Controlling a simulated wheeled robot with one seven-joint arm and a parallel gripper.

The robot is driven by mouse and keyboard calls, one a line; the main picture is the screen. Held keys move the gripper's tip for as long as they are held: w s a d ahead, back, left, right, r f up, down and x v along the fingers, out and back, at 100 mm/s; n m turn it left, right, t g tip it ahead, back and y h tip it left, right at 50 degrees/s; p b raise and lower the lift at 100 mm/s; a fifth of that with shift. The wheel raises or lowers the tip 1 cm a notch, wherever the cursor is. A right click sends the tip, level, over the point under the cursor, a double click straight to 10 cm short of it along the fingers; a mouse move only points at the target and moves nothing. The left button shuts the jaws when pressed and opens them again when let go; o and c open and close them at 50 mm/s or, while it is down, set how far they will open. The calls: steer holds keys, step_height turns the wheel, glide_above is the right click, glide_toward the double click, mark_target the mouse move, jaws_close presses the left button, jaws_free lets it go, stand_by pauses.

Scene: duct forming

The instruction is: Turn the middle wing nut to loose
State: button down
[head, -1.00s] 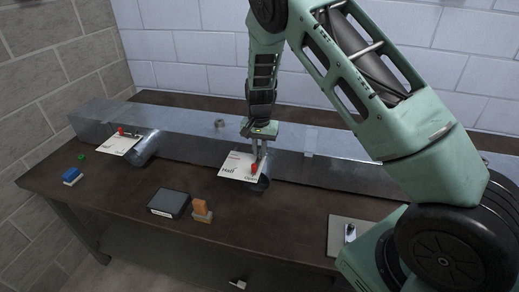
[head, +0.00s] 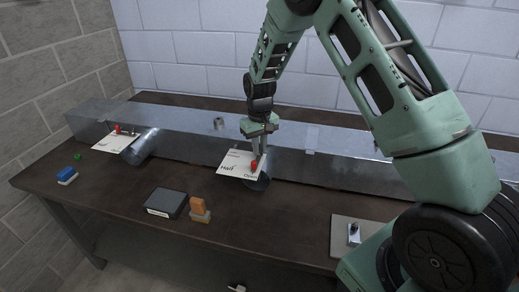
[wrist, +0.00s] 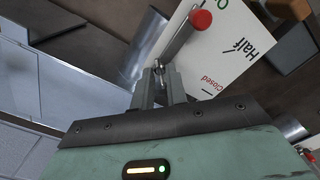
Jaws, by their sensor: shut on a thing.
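The red knob (head: 254,165) is near the word Open in the head view.
A long metal duct (head: 330,165) runs along the brown bench (head: 120,195). Another card with a red knob (head: 117,130) is at left. A dark grey box (head: 167,203), an orange-and-tan block (head: 199,210) and a blue block (head: 67,176) stand in front. A grey plate (head: 343,240) lies at right.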

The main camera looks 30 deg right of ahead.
steer(key=n, duration=0.3)
steer(key=shift+w+n, duration=0.1)
steer(key=shift+n, duration=0.2)
steer(key=shift+r+n+b, duration=0.1)
steer(key=shift+n+b, duration=0.2)
steer(key=shift+n, duration=1.6)
steer(key=c, duration=1.6)
jaws_free()
steer(key=shift+c, duration=0.2)
step_height(320, 180, up, 17)
steer(key=b, duration=0.3)
steer(key=shift+r, duration=0.2)
